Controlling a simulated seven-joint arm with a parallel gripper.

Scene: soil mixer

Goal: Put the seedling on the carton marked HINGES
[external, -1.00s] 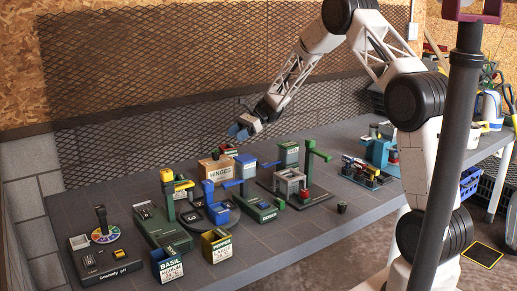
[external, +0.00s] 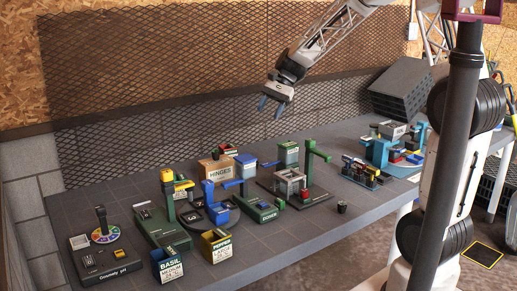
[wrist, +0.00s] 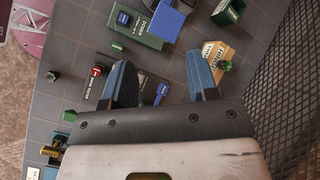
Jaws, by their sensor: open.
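The brown carton marked HINGES (external: 219,172) stands toward the back of the bench; in the wrist view a tan carton (wrist: 214,48) shows beside the right finger. A small dark pot (external: 342,207) stands alone near the bench's front edge. It looks like the seedling, though its plant is too small to make out; it also seems to show at left in the wrist view (wrist: 52,76). My gripper (external: 270,105) is open and empty, high above the back of the bench. Its blue fingers (wrist: 163,80) are spread apart and hide part of the bench.
A blue bin (external: 246,160) stands right of the carton, and a green post (external: 309,170) rises farther right. A yellow PEPPER bin (external: 217,246) and a dark BASIL bin (external: 169,265) stand in front. Bench around the pot is clear. Mesh (external: 200,75) lines the back wall.

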